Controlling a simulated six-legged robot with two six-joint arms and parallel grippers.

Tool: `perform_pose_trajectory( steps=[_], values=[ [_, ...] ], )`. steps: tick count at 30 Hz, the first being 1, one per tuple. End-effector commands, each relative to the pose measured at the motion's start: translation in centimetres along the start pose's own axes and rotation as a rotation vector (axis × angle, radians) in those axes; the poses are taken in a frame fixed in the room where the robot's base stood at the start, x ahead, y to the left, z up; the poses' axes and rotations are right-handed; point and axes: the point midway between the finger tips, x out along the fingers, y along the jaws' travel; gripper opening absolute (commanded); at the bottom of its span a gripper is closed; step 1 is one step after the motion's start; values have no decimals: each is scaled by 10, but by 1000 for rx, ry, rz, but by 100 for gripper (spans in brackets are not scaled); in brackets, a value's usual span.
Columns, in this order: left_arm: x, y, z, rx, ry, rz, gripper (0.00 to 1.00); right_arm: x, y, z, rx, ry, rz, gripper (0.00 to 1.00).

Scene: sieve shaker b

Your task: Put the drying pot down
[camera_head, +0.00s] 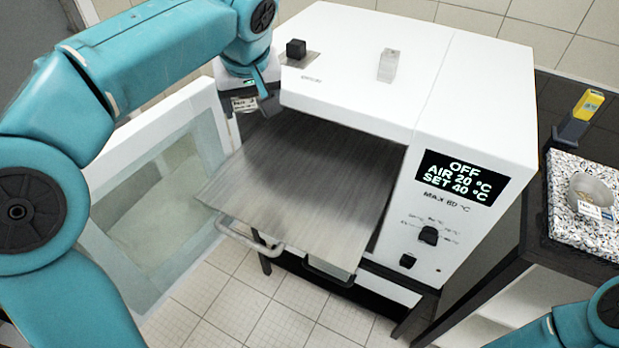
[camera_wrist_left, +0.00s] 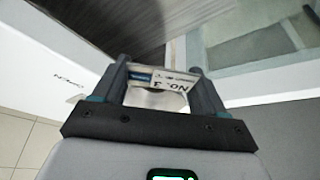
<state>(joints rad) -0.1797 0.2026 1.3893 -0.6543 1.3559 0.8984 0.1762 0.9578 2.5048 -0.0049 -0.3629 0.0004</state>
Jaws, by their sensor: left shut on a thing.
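My left gripper (camera_head: 250,106) is at the far left corner of the pulled-out metal shelf (camera_head: 305,190), in front of the oven's opening. It is shut on the drying pot, whose white label (camera_head: 244,104) shows between the fingers. In the left wrist view the gripper (camera_wrist_left: 158,75) has the pot's labelled side (camera_wrist_left: 165,84) between its two fingers. Most of the pot's body is hidden, and I cannot tell whether it touches the shelf. The visible shelf is bare. My right gripper is out of view.
The white oven (camera_head: 470,90) reads OFF, AIR 20 °C, SET 40 °C. Its glazed door (camera_head: 155,205) stands open at the left. On the right, another metal pot (camera_head: 590,187) with a label sits on a speckled slab (camera_head: 565,225), near a yellow-topped device (camera_head: 588,104).

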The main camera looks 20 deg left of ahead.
Motion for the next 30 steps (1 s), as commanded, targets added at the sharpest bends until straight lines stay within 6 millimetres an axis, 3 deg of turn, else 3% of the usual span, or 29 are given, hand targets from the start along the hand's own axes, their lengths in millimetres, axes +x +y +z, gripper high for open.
perform_pose_trajectory(
  steps=[1, 5, 8, 21, 24, 30],
  values=[
    [1, 3, 3, -14, 1, 1, 25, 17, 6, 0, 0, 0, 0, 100],
    [-9, 6, 4, -25, -7, -3, 25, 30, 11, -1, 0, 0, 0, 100],
    [-4, 8, 8, -20, -10, -5, 25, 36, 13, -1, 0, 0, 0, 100],
    [108, 7, 52, -18, -12, -8, 25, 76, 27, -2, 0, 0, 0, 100],
    [124, 7, 58, -19, -11, -6, 25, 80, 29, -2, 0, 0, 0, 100],
    [139, 7, 63, -18, -9, -6, 25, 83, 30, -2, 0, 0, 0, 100]
  ],
)
